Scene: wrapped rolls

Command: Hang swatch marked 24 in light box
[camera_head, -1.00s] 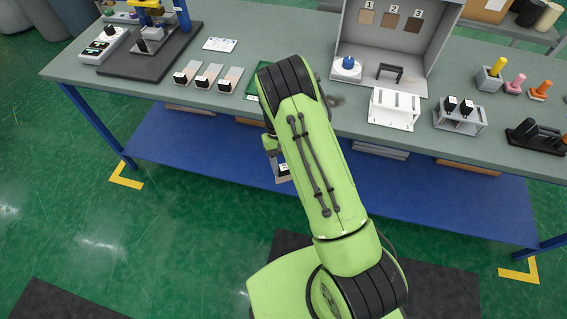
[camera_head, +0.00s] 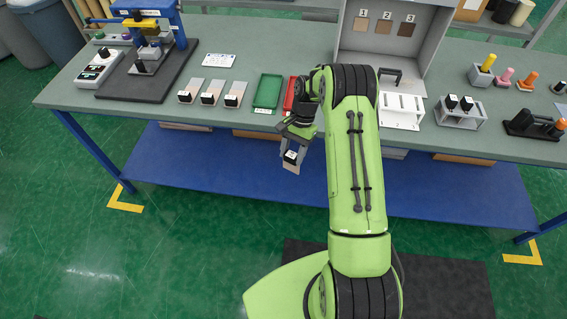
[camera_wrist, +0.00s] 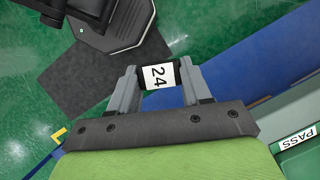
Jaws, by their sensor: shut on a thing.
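My gripper (camera_head: 296,138) is shut on the swatch marked 24 (camera_head: 291,158). The swatch has a black grip block with a white label and a pale plate hanging below it. In the wrist view, the label reads 24 (camera_wrist: 158,76) between the two grey fingers of my gripper (camera_wrist: 160,84). My gripper holds it in front of the table's front edge, clear of the tabletop. The grey light box (camera_head: 434,42) stands at the back right of the table. Swatches numbered 1, 2 and 3 hang on its back wall. My arm hides part of its left side.
A green tray (camera_head: 268,91) and a partly hidden red tray (camera_head: 290,95) lie behind my gripper. Three swatches (camera_head: 212,93) lie to the left. A white slotted rack (camera_head: 402,107) and a grey rack (camera_head: 459,111) stand to the right. A blue shelf (camera_head: 220,160) runs below the tabletop.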

